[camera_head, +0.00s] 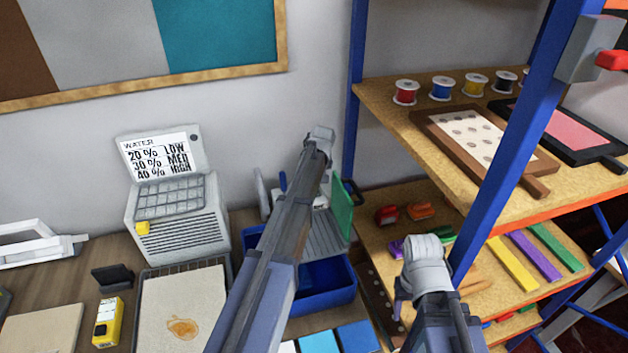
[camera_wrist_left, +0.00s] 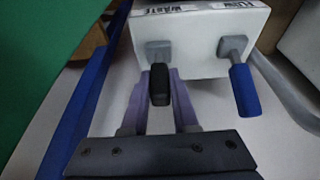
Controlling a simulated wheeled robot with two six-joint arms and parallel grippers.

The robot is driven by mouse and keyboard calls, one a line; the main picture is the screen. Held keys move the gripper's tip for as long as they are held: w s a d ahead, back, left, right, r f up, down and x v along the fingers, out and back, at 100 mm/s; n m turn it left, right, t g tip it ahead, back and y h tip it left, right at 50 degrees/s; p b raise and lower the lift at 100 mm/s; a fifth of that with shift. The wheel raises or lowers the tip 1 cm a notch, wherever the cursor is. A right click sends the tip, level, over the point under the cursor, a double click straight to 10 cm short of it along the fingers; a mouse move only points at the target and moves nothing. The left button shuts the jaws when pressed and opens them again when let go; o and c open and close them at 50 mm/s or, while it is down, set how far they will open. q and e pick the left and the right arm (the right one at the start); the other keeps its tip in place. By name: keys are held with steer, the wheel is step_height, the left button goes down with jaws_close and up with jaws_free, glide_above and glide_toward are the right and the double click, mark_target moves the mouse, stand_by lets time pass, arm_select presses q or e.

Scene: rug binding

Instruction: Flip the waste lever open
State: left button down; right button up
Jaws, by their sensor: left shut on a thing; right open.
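The waste lever (camera_wrist_left: 160,84) has a black grip and hangs from a grey mount on a white box (camera_wrist_left: 200,42) in the left wrist view. My left gripper (camera_wrist_left: 160,108) is shut on it, its two fingers flanking the black grip. The flow lever (camera_wrist_left: 244,88), with a blue grip, is to the right and apart from my fingers. In the head view my left arm covers most of this unit, and the waste lever is hidden. My right gripper (camera_head: 426,255) is open, in front of the shelf, with its fingertips hard to make out.
A green panel (camera_head: 342,208) stands beside the unit, above a blue bin (camera_head: 330,290). The shelf rack's blue post (camera_head: 510,150) is close to my right gripper.

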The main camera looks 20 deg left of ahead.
arm_select(q)
steer(key=shift+s+d+t, duration=0.1)
steer(key=shift+s+t, duration=0.05)
steer(key=shift+t, duration=0.15)
steer(key=c, duration=0.7)
jaws_free()
steer(key=p+v, duration=0.7)
steer(key=shift+s+d+r, duration=0.15)
steer(key=shift+d+r, duration=0.05)
steer(key=shift+r, duration=0.15)
